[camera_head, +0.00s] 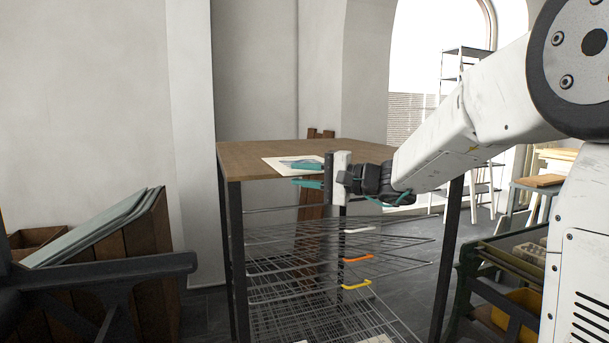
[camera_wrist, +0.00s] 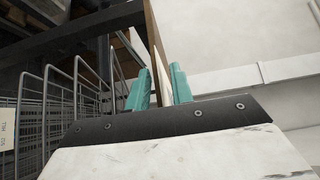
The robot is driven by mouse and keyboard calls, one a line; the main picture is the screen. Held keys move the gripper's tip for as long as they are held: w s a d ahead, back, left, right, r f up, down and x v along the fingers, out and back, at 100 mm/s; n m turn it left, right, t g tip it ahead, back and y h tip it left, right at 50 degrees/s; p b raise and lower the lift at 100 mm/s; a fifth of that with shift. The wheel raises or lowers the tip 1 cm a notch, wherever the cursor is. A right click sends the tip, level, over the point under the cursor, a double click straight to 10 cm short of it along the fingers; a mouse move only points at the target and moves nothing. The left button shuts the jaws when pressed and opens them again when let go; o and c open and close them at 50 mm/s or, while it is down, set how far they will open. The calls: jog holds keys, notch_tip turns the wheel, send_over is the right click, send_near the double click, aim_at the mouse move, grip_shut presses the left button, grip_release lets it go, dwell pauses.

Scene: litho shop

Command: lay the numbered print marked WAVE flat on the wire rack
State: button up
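A pale print (camera_head: 279,164) with a blue-grey picture lies at the front right edge of a wooden tabletop (camera_head: 240,152); its marking is not readable. My gripper (camera_head: 308,175) is open at that edge, one teal finger above the print and one below. In the wrist view the print's cream edge (camera_wrist: 161,72) stands between the spread fingers (camera_wrist: 160,92), with a gap visible beside it. The wire rack (camera_head: 330,245) is under the tabletop, with several wire shelves; its wires also show in the wrist view (camera_wrist: 62,100).
The rack shelves carry white, orange (camera_head: 357,259) and yellow (camera_head: 357,284) clips. Pale sheets (camera_head: 375,339) lie low in the rack. A wooden bin with grey boards (camera_head: 100,228) stands left. A dark cart with a yellow bin (camera_head: 520,305) stands right.

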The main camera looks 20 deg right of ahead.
jog(key=shift+s+d+r, duration=0.1)
jog(key=shift+d+r, duration=0.05)
jog(key=shift+d, duration=0.05)
jog(key=v, duration=1.2)
jog(key=s+a+f+n+g+h, duration=0.25)
jog(key=s+a+f+g, duration=0.25)
jog(key=s+a, duration=0.3)
jog(key=s+a+f+n+g+h, duration=0.25)
jog(key=s+a+f+g, duration=0.25)
jog(key=s, duration=0.5)
jog(key=s+d+f+n+h, duration=0.1)
jog(key=s+d+f+h, duration=0.2)
jog(key=s, duration=0.3)
jog(key=s+d+f+n+h, duration=0.2)
jog(key=s+d+f+h, duration=0.2)
jog(key=s+h, duration=0.1)
jog(key=shift+s+f+h, duration=0.25)
jog(key=shift+s+h, duration=0.05)
jog(key=shift+s, duration=0.2)
jog(key=shift+a, duration=0.1)
